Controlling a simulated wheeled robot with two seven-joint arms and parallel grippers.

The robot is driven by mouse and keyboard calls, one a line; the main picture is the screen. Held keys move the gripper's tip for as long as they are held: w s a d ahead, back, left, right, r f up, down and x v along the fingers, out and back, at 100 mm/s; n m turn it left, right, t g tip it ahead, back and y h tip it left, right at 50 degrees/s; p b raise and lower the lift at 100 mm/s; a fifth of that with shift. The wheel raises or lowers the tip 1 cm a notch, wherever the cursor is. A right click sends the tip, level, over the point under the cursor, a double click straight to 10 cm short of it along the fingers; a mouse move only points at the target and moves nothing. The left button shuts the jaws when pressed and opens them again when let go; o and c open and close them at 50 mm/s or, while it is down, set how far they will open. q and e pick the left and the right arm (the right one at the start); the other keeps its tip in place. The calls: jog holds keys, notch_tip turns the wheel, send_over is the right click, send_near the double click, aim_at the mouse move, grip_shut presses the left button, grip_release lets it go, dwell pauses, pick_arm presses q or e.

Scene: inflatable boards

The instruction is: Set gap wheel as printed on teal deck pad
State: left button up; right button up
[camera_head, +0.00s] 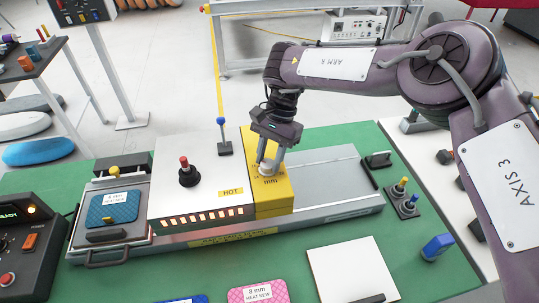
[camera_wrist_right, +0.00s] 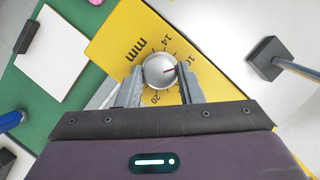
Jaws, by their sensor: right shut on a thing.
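The gap wheel (camera_wrist_right: 158,72) is a round silver knob on a yellow block (camera_head: 272,199). My right gripper (camera_head: 268,164) comes down on it from above, its jaws shut on the wheel from both sides. In the wrist view, the scale reads 14, 16 and 20 with "mm"; the wheel's red mark points right, between 16 and 20, and a finger covers part of the scale there. The teal pad (camera_head: 112,212) lies on the tray at the left; its white label seems to read 8 mm, with small print below. My left gripper is not in view.
A white heater box labelled HOT (camera_head: 200,190) with a red-tipped lever adjoins the yellow block. A blue-topped lever (camera_head: 222,135) stands behind. A pink pad (camera_head: 255,292) and a white board (camera_head: 352,270) lie in front. A control box (camera_head: 30,245) stands at left.

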jog(key=o, duration=1)
jog(key=shift+c, duration=0.2)
jog(key=shift+w+d+r+b, duration=0.15)
jog(key=shift+w+r+b, duration=0.15)
jog(key=shift+r, duration=0.1)
jog(key=b+v, duration=0.1)
jog(key=v, duration=0.5)
jog(key=shift+r+b, duration=0.35)
jog(key=shift+r, duration=0.05)
jog(key=shift+d, duration=0.1)
